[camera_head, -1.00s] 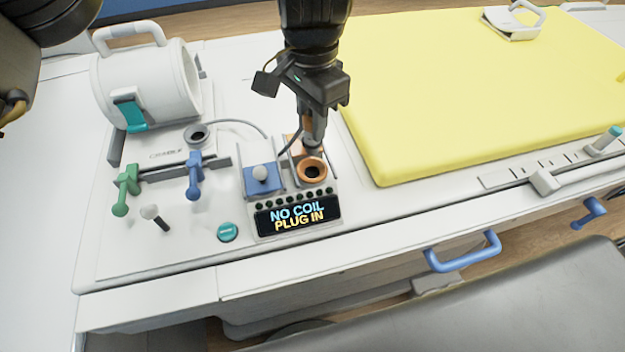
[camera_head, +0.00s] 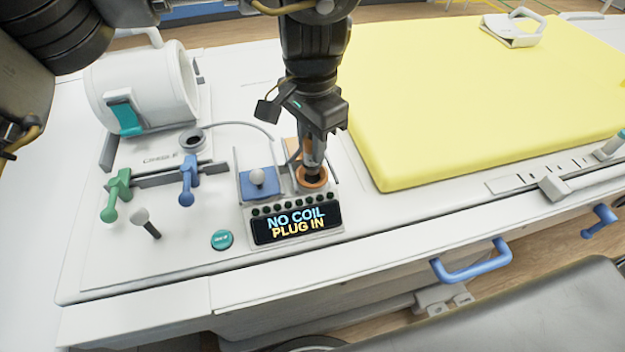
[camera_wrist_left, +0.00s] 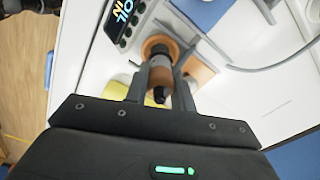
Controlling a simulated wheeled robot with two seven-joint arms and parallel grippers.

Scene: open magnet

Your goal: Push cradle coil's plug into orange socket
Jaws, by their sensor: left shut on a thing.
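My left gripper (camera_head: 313,160) points down at the orange socket (camera_head: 313,184) on the small panel. The cradle coil (camera_head: 145,88), a white cylinder with a handle and teal latch, stands at the left. A grey cable (camera_head: 235,124) runs from near its base towards the panel. My right gripper is not seen.
The panel's display (camera_head: 297,226) reads "NO COIL PLUG IN". Green (camera_head: 117,190) and blue (camera_head: 187,180) levers and a teal button (camera_head: 222,240) are nearby. A yellow mattress (camera_head: 480,95) lies to the right.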

